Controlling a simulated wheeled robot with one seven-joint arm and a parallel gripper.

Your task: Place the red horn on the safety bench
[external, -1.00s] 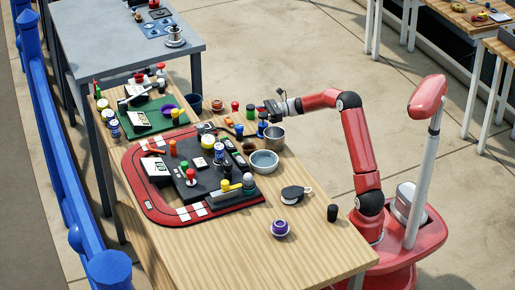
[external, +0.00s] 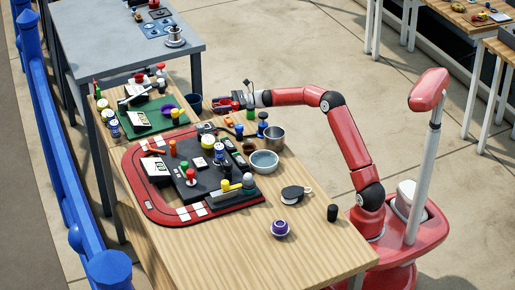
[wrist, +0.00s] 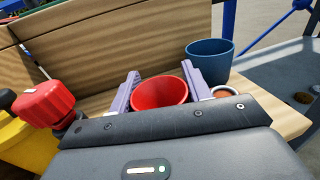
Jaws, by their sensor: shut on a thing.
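The red horn (wrist: 160,93) shows in the wrist view as a round, open red bell between my two lilac fingers. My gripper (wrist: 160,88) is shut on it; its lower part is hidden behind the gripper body. In the external view my gripper (external: 222,104) is low over the far right part of the wooden table, where the horn is too small to make out clearly. No bench is labelled. A grey table (external: 125,45) stands beyond the wooden one, and I cannot tell whether it is the safety bench.
A dark blue cup (external: 195,102) stands close beyond my gripper; it also shows in the wrist view (wrist: 208,62). A red knob (wrist: 45,102) is at left in the wrist view. The wooden table (external: 300,245) is crowded farther back and clearer in front.

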